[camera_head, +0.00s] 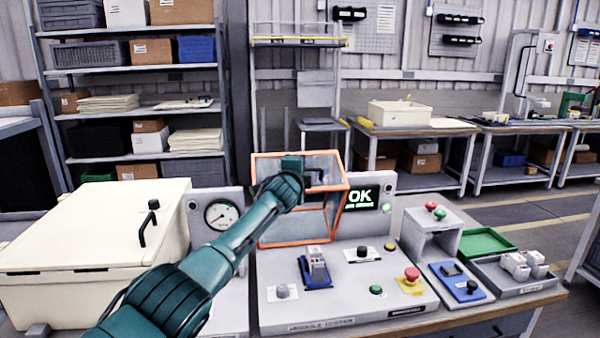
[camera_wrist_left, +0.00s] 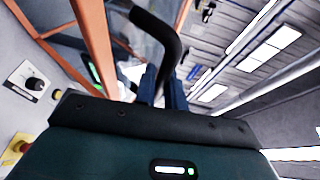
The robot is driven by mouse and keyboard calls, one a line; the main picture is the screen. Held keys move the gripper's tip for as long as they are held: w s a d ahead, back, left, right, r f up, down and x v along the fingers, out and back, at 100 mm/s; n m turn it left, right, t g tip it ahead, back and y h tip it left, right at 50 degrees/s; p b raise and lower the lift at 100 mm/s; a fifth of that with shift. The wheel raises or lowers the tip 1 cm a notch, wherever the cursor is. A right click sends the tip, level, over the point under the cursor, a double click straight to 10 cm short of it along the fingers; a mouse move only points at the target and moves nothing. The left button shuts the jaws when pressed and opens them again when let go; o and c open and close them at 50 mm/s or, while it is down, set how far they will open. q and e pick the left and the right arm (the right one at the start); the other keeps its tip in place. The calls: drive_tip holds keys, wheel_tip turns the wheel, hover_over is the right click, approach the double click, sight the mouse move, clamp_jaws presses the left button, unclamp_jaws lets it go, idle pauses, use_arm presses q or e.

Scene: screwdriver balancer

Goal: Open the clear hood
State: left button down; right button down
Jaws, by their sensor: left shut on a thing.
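The clear hood (camera_head: 335,200) has orange edges and see-through panels. It stands at the back of the grey control panel, left of the lit OK display (camera_head: 360,198). My left arm reaches across to it from the lower left. My left gripper (camera_head: 305,172) is at the upper front of the hood, shut on its black handle. In the left wrist view the curved black handle (camera_wrist_left: 168,42) runs down between the blue fingers (camera_wrist_left: 163,88), with orange frame bars beside it. The gripper hides part of the hood, and I cannot tell whether it is lifted. My right gripper is out of view.
A cream lidded box (camera_head: 90,240) stands at the left, beside a round gauge (camera_head: 221,214). The panel carries a blue fixture (camera_head: 316,270), a red stop button (camera_head: 411,274) and several knobs. A green tray (camera_head: 486,243) and a grey parts bin (camera_head: 515,272) are at the right.

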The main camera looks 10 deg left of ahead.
use_arm(q)
drive_tip(key=c, duration=1.5)
unclamp_jaws()
drive_tip(key=shift+s, duration=0.1)
drive_tip(key=s, duration=0.4)
drive_tip(key=s+a+p, duration=0.1)
drive_tip(key=s, duration=0.3)
drive_tip(key=s+r, duration=0.1)
drive_tip(key=s, duration=0.4)
drive_tip(key=shift+a+r, duration=0.1)
drive_tip(key=shift+a, duration=0.1)
